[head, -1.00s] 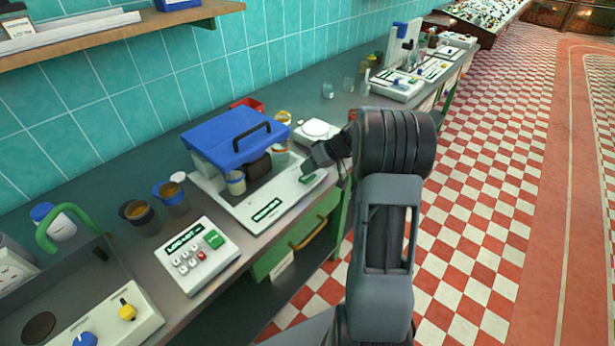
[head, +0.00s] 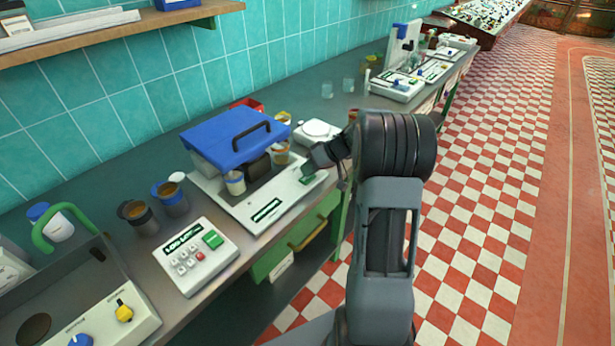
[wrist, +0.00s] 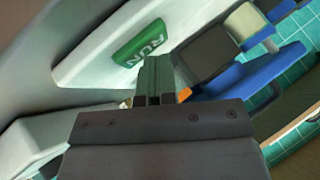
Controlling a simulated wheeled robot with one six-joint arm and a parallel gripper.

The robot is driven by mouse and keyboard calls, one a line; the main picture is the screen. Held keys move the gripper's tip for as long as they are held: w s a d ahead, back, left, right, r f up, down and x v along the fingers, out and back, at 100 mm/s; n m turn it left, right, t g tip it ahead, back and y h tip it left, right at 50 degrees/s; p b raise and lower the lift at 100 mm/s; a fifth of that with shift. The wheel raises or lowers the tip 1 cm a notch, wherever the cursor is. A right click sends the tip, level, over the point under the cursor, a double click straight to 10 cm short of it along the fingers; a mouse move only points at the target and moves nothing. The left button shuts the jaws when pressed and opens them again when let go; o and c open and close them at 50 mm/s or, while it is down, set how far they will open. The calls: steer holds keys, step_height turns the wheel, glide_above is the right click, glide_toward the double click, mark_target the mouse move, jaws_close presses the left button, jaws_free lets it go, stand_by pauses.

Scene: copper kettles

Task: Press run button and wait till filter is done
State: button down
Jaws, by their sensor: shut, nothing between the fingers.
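The filter machine (head: 232,205) stands on the counter with a blue lid (head: 234,138) and cups beneath it. Its green run button (wrist: 138,43), lettered RUN, shows in the wrist view on the pale front panel. In the head view the button (head: 314,178) is at the right end of the machine, partly hidden by my gripper. My gripper (head: 308,169) is shut and empty, with its tips right by the button. In the wrist view the closed fingers (wrist: 155,60) end just beside the button's edge; I cannot tell whether they touch it.
A keypad unit (head: 196,256) with a green button sits left of the machine. Two dark cups (head: 139,217) stand behind it. A round-topped white scale (head: 316,131) is behind my gripper. A green drawer (head: 300,240) is under the counter. The checkered floor at right is clear.

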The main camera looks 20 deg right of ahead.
steer(key=shift+r, duration=0.85)
steer(key=shift+r+p, duration=1.3)
steer(key=shift+r, duration=1.25)
